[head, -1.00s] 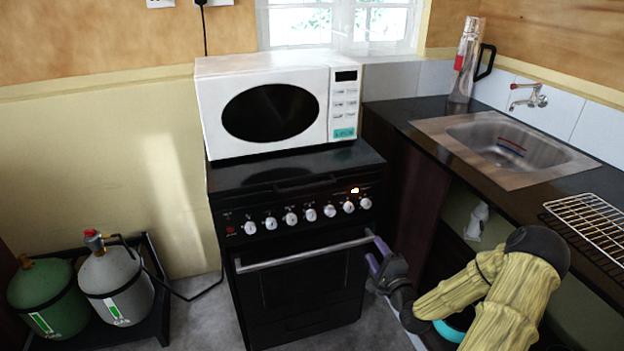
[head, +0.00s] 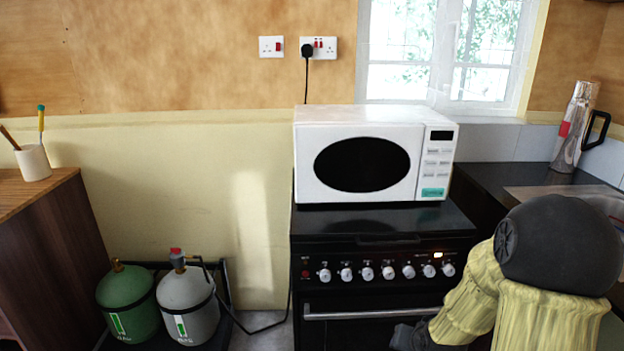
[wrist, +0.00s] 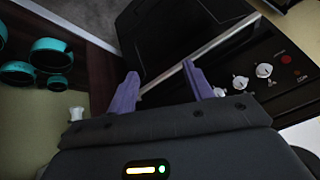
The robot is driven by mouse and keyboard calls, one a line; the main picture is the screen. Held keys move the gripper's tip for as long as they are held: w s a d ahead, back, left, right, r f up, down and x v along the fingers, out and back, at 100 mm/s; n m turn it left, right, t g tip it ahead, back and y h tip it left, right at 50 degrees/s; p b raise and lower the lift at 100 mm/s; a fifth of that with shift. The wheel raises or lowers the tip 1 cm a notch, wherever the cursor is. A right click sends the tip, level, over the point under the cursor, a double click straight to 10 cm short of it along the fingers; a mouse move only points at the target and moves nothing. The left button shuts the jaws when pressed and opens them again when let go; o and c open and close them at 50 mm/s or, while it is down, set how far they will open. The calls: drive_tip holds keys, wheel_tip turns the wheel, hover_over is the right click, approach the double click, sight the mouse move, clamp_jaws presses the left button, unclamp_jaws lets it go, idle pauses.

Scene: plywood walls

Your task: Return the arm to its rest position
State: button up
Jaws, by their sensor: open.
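In the wrist view my gripper (wrist: 162,92) is open, with its two purple fingers apart and nothing between them. Beyond the fingers are the oven front and its handle (wrist: 215,46); I cannot tell whether a finger touches the handle. In the head view my arm, in a yellow ribbed sleeve, is folded at the lower right in front of the stove. The fingers are out of sight there, below the bottom edge. The black stove (head: 385,225) stands with its oven door shut, and a white microwave (head: 370,160) sits on top of it.
A black counter (head: 500,180) with a sink and a flask (head: 572,125) is at the right. Green (head: 128,300) and grey (head: 186,300) gas cylinders stand left of the stove. A wooden cabinet (head: 50,250) is at far left. Teal pots (wrist: 48,55) show in the wrist view.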

drive_tip(key=s+a+r+n+g, duration=0.2)
drive_tip(key=s+a+r, duration=0.1)
drive_tip(key=s, duration=0.3)
drive_tip(key=s+a+r+n+g, duration=0.2)
drive_tip(key=s+a+r+n, duration=0.15)
drive_tip(key=s, duration=0.35)
drive_tip(key=w+p+v, duration=0.2)
drive_tip(key=p+v, duration=0.8)
drive_tip(key=w+r+p+v, duration=0.1)
drive_tip(key=w+p+v, duration=0.1)
drive_tip(key=p+v, duration=0.8)
drive_tip(key=shift+w+a+r+m+p, duration=0.2)
drive_tip(key=shift+r+m+p, duration=0.15)
drive_tip(key=shift+m+p, duration=0.15)
idle(1.7)
